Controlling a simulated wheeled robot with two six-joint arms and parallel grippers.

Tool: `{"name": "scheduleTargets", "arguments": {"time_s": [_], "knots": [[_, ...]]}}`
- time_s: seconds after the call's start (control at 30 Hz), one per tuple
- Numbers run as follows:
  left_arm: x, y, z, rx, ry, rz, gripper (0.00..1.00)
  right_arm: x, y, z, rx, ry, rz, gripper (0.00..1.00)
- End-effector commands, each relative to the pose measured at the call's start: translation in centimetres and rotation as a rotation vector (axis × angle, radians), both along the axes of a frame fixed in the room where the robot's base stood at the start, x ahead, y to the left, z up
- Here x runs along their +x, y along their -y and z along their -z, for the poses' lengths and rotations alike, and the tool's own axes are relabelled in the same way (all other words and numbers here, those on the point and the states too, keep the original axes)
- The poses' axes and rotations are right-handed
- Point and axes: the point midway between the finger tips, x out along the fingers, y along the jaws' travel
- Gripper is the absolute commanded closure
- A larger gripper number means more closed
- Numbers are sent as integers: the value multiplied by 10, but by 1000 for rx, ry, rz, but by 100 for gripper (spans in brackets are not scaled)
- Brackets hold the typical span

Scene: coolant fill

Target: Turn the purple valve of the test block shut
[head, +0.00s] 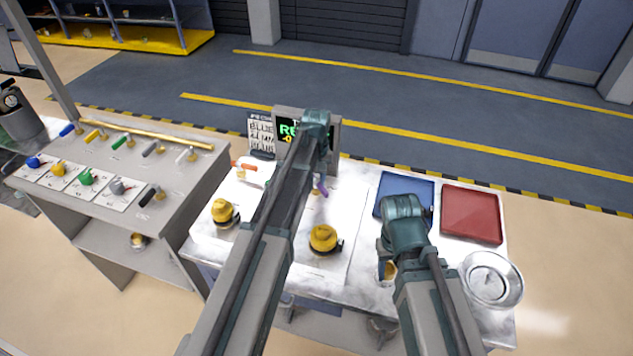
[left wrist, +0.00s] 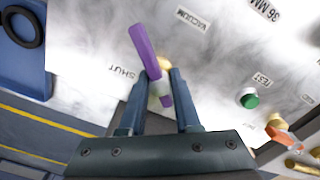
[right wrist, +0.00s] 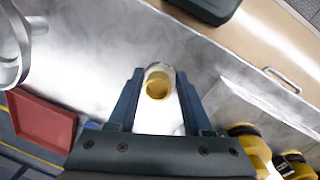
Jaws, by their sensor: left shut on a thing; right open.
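The purple valve lever (left wrist: 143,48) lies between the fingertips of my left gripper (left wrist: 163,82), which is shut on it. Its free end sticks out past the fingers, angled up and left in the left wrist view. The printed word SHUT (left wrist: 123,71) is on the white panel left of the lever, a little apart from it. In the head view the purple lever (head: 321,186) shows beside my left arm, which hides part of the test block (head: 348,250). My right gripper (right wrist: 158,92) is open, with a small metal cup (right wrist: 159,82) showing between its fingers.
A green knob (left wrist: 249,98) and an orange-red lever (left wrist: 283,137) sit on the block. A blue tray (head: 420,187), a red tray (head: 471,214) and a round metal pan (head: 491,278) lie to the right. A screen stands behind.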

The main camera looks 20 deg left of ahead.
Motion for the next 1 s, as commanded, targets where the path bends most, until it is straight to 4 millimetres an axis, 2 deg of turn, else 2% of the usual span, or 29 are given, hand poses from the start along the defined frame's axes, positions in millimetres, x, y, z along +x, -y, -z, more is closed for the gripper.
{"name": "scheduleTargets", "arguments": {"time_s": [0.6, 1.0], "knots": [[-1, -1, 0, 0, 0, -545, 100, 0, 0, 0, 0, 0, 0, 50], [-1, -1, 0, 0, 0, -730, 100, 0, 0, 0, 0, 0, 0, 50]]}}
